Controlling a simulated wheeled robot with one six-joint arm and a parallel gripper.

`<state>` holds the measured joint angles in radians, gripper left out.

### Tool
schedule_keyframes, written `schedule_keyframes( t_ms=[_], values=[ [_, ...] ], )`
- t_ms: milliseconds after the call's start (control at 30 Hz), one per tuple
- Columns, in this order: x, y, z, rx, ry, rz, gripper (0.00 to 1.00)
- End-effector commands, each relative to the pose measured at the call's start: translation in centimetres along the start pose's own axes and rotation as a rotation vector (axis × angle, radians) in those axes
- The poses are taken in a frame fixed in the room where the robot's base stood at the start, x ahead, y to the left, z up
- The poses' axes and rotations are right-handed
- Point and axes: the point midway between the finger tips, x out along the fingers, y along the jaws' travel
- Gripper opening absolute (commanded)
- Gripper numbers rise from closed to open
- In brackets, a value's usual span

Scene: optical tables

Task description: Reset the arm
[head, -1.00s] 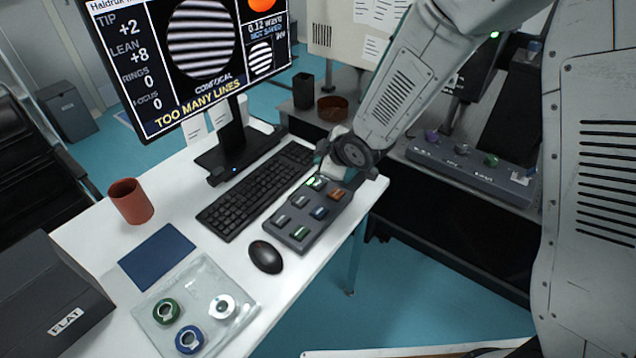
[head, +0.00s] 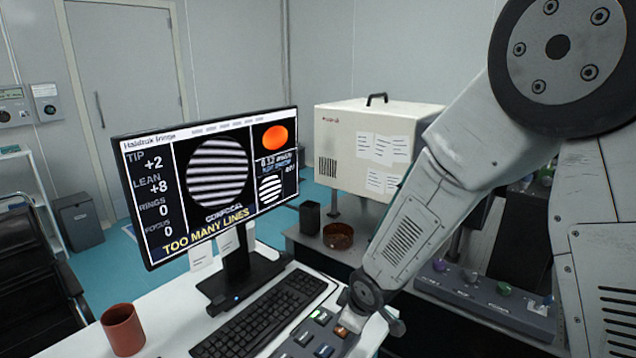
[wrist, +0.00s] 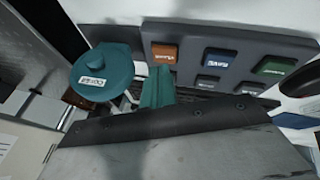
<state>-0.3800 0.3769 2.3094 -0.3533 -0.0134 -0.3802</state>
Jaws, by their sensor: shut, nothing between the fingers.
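My gripper (wrist: 155,88) shows in the wrist view as teal fingers, shut with nothing between them. They are close beside the button pad (wrist: 300,45), near its orange button (wrist: 164,52); I cannot tell whether they touch it. Blue (wrist: 220,58) and green (wrist: 274,67) buttons sit farther along the pad. In the head view my arm reaches down to the button pad (head: 345,345) at the bottom edge, and my wrist hides part of it. The fingertips are hidden there.
A monitor (head: 215,180) reading "TOO MANY LINES" stands behind the keyboard (head: 262,318). A red mug (head: 122,330) is at left. A white box (head: 350,150), dark cup (head: 309,217), brown bowl (head: 338,235) and knob panel (head: 485,300) are on the bench beyond.

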Motion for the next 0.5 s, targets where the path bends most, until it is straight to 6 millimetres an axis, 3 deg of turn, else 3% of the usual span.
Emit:
schedule_keyframes(
  t_ms=[267, 500],
  values=[
    [-10.7, -0.4, 8.0, 0.365, -0.323, -0.053, 0.00],
    [-22.2, -2.8, 13.6, 0.692, -0.500, -0.089, 0.00]
  ],
)
